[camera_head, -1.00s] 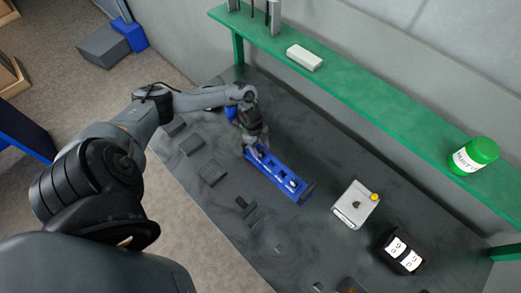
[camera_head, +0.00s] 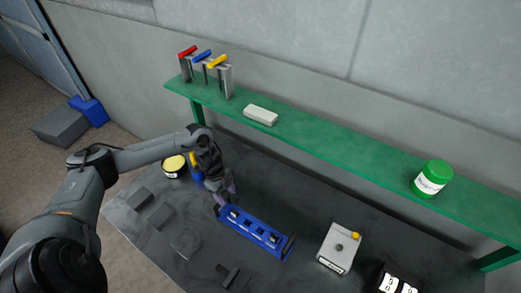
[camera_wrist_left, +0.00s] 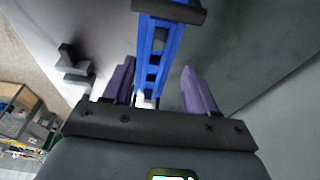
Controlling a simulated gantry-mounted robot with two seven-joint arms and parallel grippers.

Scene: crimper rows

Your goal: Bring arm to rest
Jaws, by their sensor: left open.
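My left gripper (camera_head: 226,196) is at the upper left end of the long blue rack (camera_head: 252,232) on the dark table. In the left wrist view the two purple fingers of the gripper (camera_wrist_left: 160,78) stand apart with a wide gap. The blue rack (camera_wrist_left: 160,45) shows in line with that gap, with dark openings along it. I cannot tell whether the fingers touch it; nothing is clamped between them. Small light pieces sit in the rack in the head view. My right gripper is not in view.
A green shelf (camera_head: 330,140) along the wall holds colored-handled tools (camera_head: 207,72), a white block (camera_head: 260,115) and a green-lidded jar (camera_head: 432,178).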

